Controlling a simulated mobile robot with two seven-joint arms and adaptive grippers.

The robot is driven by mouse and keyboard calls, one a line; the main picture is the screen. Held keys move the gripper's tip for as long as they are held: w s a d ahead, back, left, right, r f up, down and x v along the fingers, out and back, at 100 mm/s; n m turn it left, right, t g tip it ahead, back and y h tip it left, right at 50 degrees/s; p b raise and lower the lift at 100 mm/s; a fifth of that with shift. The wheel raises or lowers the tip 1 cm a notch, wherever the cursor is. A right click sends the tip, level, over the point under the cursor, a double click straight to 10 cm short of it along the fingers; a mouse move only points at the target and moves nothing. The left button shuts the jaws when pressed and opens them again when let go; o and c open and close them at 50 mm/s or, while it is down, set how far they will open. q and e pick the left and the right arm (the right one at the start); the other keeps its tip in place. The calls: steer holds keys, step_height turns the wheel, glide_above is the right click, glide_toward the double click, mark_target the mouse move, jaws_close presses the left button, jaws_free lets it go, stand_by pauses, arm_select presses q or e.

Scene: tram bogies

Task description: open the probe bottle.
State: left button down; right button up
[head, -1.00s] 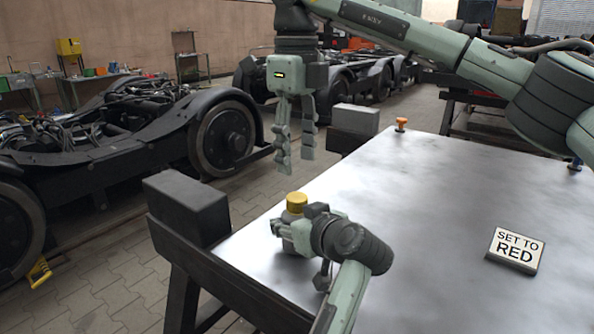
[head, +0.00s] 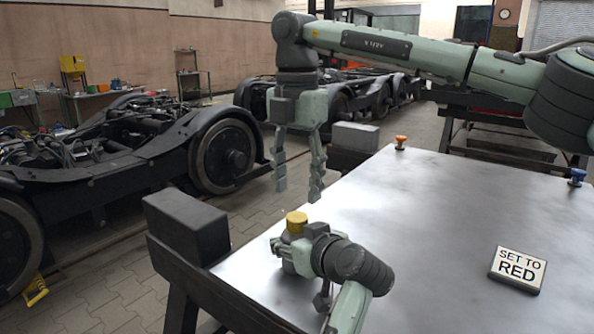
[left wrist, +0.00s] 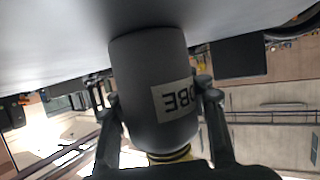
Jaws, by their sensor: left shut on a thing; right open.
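The probe bottle (left wrist: 158,100) is a grey cylinder with a white label, partly readable as "OBE", inverted in the left wrist view. Its yellow cap (head: 296,222) shows on top in the head view; the body is mostly hidden there by my left gripper. My left gripper (head: 284,250) is shut on the bottle near the table's left edge. Its fingers lie on both sides of the bottle in the left wrist view (left wrist: 156,94). My right gripper (head: 298,192) hangs above the cap, pointing down, open and empty. Its fingertips are apart from the cap.
The metal table (head: 430,220) is largely bare. A "SET TO RED" sign (head: 517,268) lies at its right. An orange knob (head: 400,142) and a blue knob (head: 577,177) stand at its far side. A dark block (head: 186,226) sits beside the left edge. Bogies (head: 120,165) stand beyond.

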mark_target(297, 216)
step_height(297, 216, down, 6)
steer(key=shift+f, duration=0.1)
stand_by(0.4)
